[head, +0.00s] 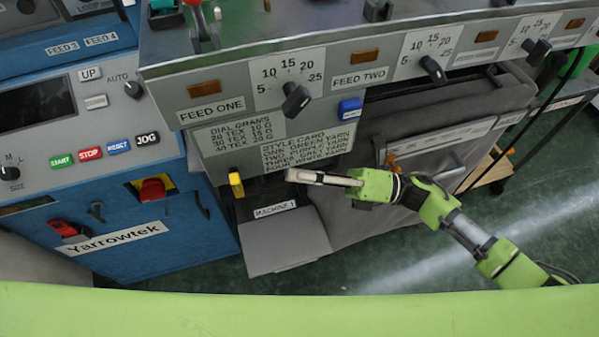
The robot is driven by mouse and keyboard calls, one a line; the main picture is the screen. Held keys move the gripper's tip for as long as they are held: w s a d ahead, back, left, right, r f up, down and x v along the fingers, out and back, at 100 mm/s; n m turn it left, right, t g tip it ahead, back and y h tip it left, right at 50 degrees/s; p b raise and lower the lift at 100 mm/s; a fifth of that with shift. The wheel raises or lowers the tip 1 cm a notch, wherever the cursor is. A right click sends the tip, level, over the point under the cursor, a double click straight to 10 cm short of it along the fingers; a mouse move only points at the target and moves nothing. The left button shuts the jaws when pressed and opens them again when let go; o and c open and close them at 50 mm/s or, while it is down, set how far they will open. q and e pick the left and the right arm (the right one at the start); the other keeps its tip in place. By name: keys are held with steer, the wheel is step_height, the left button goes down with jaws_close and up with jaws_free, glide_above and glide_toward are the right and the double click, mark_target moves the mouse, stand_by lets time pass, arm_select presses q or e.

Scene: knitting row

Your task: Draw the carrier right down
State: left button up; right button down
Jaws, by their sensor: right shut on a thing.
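My right gripper (291,175) reaches in from the right, in front of the grey panel of the machine labelled MACHINE 1. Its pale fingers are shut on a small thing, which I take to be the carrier. The fingers cover it, so its shape and how far down it sits cannot be told. A yellow handle (236,184) is to the left of the fingertips, apart from them. A blue handle (350,107) is above and to the right, also apart. The style card (308,146) is just above the fingers. My left gripper is not in view.
A row of feed dials (295,99) juts out above the gripper. A blue Yarrowtek cabinet (110,244) with switches and a red knob (152,190) stands at the left. A grey lower cover (282,246) lies below the gripper. Open green floor (400,262) shows at the lower right.

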mark_target(314, 144)
steer(key=shift+s+f, duration=0.1)
steer(key=shift+f, duration=0.15)
steer(key=c, duration=2.1)
jaws_free()
steer(key=shift+r, duration=0.1)
steer(key=shift+r, duration=0.1)
steer(key=shift+r, duration=0.15)
step_height(314, 144, up, 10)
steer(key=shift+r, duration=0.1)
steer(key=shift+d, duration=0.15)
